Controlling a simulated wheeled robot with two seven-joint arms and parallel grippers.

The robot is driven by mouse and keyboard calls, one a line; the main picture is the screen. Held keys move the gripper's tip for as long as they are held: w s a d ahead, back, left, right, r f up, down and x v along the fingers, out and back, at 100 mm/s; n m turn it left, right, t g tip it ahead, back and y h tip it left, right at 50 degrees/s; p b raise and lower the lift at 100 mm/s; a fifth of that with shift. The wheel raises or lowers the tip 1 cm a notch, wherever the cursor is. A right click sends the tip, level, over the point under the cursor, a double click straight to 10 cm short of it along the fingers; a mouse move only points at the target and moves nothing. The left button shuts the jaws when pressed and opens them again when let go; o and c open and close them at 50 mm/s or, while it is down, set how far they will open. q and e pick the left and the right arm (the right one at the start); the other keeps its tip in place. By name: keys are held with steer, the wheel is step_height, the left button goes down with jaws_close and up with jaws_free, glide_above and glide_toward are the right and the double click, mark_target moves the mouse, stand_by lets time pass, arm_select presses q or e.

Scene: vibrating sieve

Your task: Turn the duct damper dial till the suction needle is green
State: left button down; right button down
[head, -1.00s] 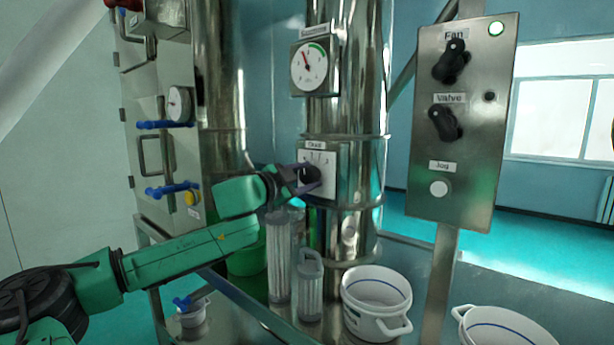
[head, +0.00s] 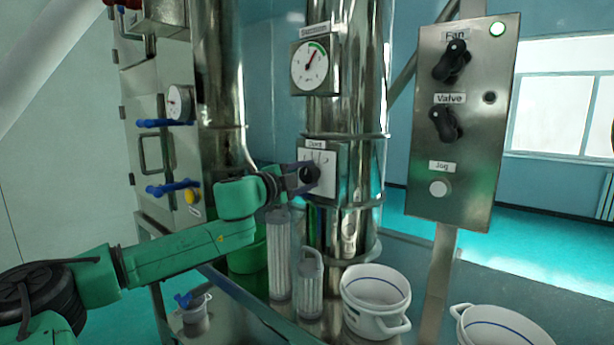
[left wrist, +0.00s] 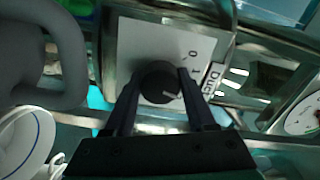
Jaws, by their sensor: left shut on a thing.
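The duct damper dial is a black knob (head: 310,174) on a white plate labelled Duct (head: 327,160), fixed to the shiny steel duct. My left gripper (head: 303,176) is shut on the knob. In the left wrist view, the knob (left wrist: 159,82) sits between the two dark fingers (left wrist: 160,100), with part of the plate's scale showing beside it. The round suction gauge (head: 309,67) is above the dial. Its red needle points up and to the right, toward the green band at the top right of its face. My right gripper is not in view.
A steel control panel (head: 462,190) with Fan and Valve knobs and a Jog button stands at the right. Ribbed clear cylinders (head: 281,260) and a white bucket (head: 376,300) stand below the dial. A cabinet with blue handles (head: 170,187) is at the left.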

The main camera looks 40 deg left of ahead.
arm_select(q)
steer(key=shift+f, duration=0.1)
steer(key=shift+c, duration=1.1)
jaws_free()
steer(key=shift+s+d+b, duration=0.1)
steer(key=shift+s+b, duration=0.1)
steer(key=shift+b, duration=0.3)
steer(key=s+b, duration=0.3)
steer(key=s, duration=0.1)
steer(key=s+b, duration=0.2)
steer(key=shift+f+b, duration=0.3)
steer(key=shift+b, duration=0.05)
steer(key=b, duration=0.2)
glide_toward(304, 179)
steer(key=s, duration=0.3)
steer(key=shift+s+d+r, duration=0.25)
steer(key=shift+s+r, duration=0.1)
